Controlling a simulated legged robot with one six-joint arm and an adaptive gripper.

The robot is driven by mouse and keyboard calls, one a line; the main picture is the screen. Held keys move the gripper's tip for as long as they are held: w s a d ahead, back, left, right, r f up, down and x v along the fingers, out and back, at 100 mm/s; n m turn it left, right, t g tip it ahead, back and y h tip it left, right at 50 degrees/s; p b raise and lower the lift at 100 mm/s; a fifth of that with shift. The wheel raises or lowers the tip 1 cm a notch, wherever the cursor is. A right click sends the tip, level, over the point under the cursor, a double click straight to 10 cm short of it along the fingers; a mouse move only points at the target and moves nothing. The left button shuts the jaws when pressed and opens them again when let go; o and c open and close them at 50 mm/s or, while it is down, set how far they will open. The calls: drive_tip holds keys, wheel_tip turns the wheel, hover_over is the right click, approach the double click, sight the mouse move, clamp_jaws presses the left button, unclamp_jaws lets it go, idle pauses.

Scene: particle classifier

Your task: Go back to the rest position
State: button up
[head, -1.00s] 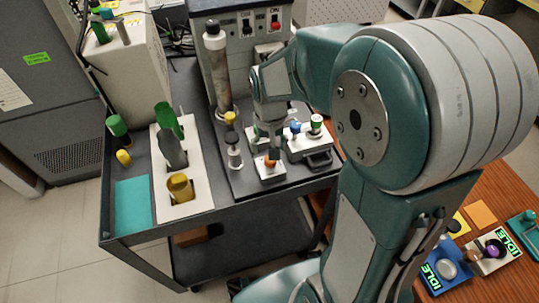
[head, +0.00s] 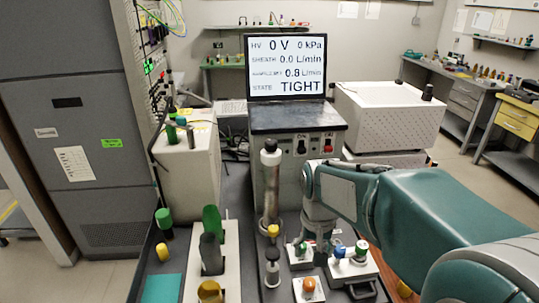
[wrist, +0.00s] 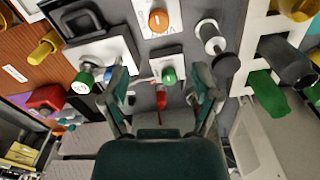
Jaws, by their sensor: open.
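My gripper (wrist: 160,88) is open in the wrist view, one finger on each side of a green-capped fitting (wrist: 169,76) on a small white block. Nothing is held between the fingers; whether they touch the fitting is not clear. A red part (wrist: 161,98) shows just below it. In the head view my arm reaches in from the right, and my gripper (head: 319,240) points down over the cart between the small green-capped block (head: 301,250) and a larger white block with blue and green knobs (head: 351,262). The fingertips are hard to make out there. No rest position is marked.
An orange knob (head: 309,285) stands in front of my gripper. A tall metal cylinder (head: 270,190) stands left of it. A monitor reading TIGHT (head: 287,68) sits behind on an instrument. A white rack (head: 228,260) holds green, grey and yellow vessels.

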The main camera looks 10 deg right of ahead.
drive_tip(key=s+r+n+t, duration=0.1)
drive_tip(key=s+r+t, duration=0.1)
drive_tip(key=s, duration=0.5)
drive_tip(key=s+r+n+t, duration=0.1)
drive_tip(key=s+r+t, duration=0.2)
drive_tip(key=s+r, duration=0.2)
drive_tip(key=shift+s+t, duration=0.3)
drive_tip(key=shift+s, duration=0.75)
drive_tip(key=shift+d, duration=0.1)
idle(0.7)
